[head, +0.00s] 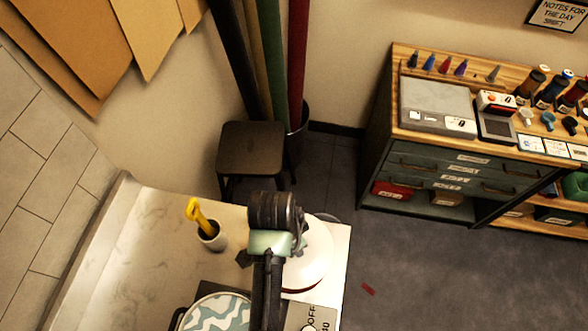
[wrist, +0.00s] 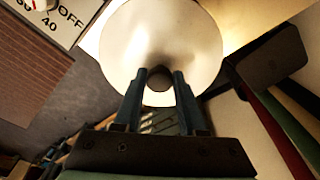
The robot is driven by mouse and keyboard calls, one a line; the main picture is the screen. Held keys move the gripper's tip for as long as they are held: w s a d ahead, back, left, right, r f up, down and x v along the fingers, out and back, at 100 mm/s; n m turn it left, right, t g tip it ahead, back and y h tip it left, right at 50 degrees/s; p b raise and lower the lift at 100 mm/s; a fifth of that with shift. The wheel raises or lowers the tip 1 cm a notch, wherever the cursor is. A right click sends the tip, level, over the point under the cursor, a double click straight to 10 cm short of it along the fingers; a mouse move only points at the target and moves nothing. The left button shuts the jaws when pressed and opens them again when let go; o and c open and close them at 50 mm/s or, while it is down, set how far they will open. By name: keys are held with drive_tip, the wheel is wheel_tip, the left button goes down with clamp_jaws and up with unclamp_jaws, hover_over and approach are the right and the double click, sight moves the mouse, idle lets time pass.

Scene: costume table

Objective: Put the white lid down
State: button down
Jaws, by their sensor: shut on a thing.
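The white lid (head: 312,262) shows in the head view at the right end of the pale counter, partly hidden behind my arm. It is round with a thin red edge. In the wrist view the lid (wrist: 150,35) fills the top middle, with its dark round knob between my fingers. My gripper (wrist: 158,80) is shut on that knob. I cannot tell whether the lid touches the counter or hangs just above it.
A teal and white patterned round thing (head: 215,314) and a dial panel (head: 318,318) are at the counter's front. A cup (head: 212,238) with a yellow tool stands left of my gripper. A dark stool (head: 250,148) is behind. The counter's left part (head: 140,255) is clear.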

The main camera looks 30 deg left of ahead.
drive_tip(key=shift+a+f+p, duration=0.15)
drive_tip(key=shift+f+p, duration=0.2)
drive_tip(key=shift+f, duration=3)
drive_tip(key=shift+f, duration=0.15)
drive_tip(key=shift+c, duration=2.4)
unclamp_jaws()
drive_tip(key=r, duration=0.4)
drive_tip(key=s+r, duration=0.1)
drive_tip(key=r, duration=0.3)
drive_tip(key=r+b, duration=0.1)
drive_tip(key=r, duration=0.3)
drive_tip(key=shift+s+a+r, duration=0.1)
drive_tip(key=shift+s+a, duration=0.2)
drive_tip(key=shift+a, duration=0.1)
